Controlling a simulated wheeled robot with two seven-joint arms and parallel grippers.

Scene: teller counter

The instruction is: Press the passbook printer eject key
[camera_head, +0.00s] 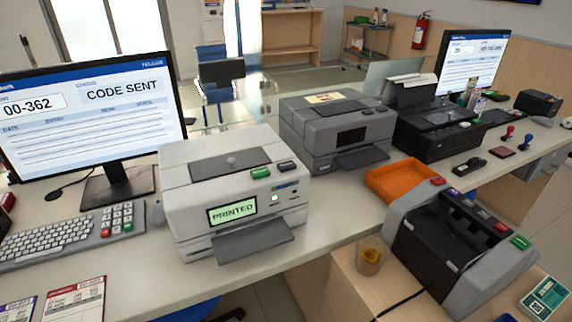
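A light grey printer (200,205) stands on the counter left of centre. Its small green screen (232,209) reads "PRINTED". A green key (261,173) and a dark key (287,166) sit on its top front edge; their labels are too small to read. A small round light glows on its front. A dark output tray (252,242) sticks out below, and it looks empty. Neither of my grippers shows in the head view.
A monitor (90,110) reading "CODE SENT", a keyboard (48,241) and a keypad (122,220) are on the left. A darker grey machine (335,130), a black printer (440,125) and an orange tray (400,180) are to the right. A note counter (455,245) stands front right.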

